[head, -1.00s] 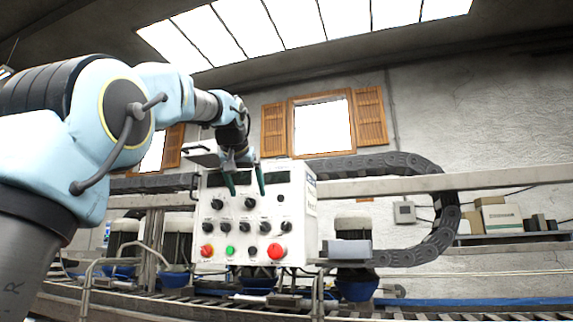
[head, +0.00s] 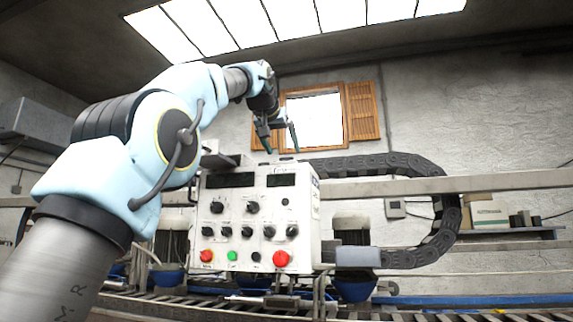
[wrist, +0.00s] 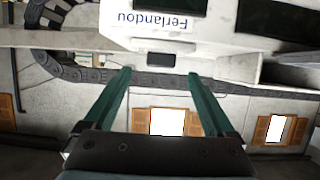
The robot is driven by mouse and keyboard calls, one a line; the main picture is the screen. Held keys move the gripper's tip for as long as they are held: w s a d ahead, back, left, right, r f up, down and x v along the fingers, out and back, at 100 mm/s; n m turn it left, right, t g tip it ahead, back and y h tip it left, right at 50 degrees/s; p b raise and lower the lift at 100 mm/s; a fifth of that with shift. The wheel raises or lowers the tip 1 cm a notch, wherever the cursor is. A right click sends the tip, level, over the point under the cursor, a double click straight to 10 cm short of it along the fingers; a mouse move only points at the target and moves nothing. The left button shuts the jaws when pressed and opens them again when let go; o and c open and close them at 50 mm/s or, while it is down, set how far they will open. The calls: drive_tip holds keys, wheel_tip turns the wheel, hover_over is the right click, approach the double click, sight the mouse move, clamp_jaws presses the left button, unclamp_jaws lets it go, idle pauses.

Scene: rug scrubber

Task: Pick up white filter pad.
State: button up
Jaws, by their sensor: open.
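I cannot make out a white filter pad for certain in either view. My gripper (head: 282,149) is open and empty, with its two green fingers apart, just above the top of the white control box (head: 228,187) in the head view. In the wrist view my gripper (wrist: 159,73) points toward the box (wrist: 225,25), which shows upside down with the lettering "Ferlandou". No object shows between the fingers.
The control box carries knobs and red and green buttons. A dark cable chain (head: 400,164) loops to its right, ending at a grey block (head: 357,256). A roller conveyor (head: 430,302) runs below. Cartons (head: 490,212) stand on a shelf at right.

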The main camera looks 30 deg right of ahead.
sight(286, 158)
drive_tip(key=p+x, duration=0.1)
drive_tip(key=x, duration=0.3)
drive_tip(key=shift+f, duration=0.15)
drive_tip(key=shift+c, duration=0.3)
clamp_jaws()
